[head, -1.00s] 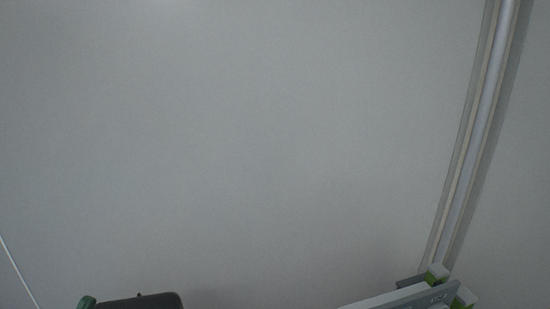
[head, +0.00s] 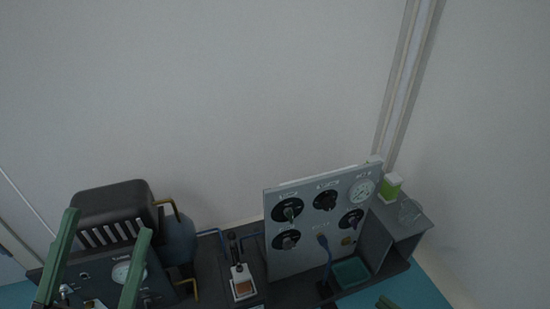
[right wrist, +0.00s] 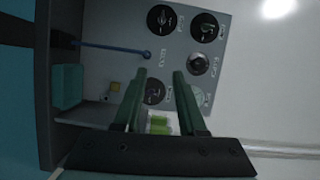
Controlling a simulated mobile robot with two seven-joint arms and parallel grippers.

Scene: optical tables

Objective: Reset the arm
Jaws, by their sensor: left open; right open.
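My left gripper (head: 109,222) shows at the lower left of the head view, its two green fingers pointing up and wide apart. Nothing is between them; they are in front of a dark instrument box with a gauge (head: 122,272). My right gripper shows in the right wrist view (right wrist: 159,72), its two green fingers apart and empty, in front of a grey panel with several dials (right wrist: 225,28).
The dial panel (head: 310,252) stands upright on a dark bench. A black vented box (head: 112,203), a pen-like tool on a stand (head: 241,281), a teal tray (head: 351,271) and a green-and-white container (head: 390,187) are around it. The wall (head: 210,90) behind is bare.

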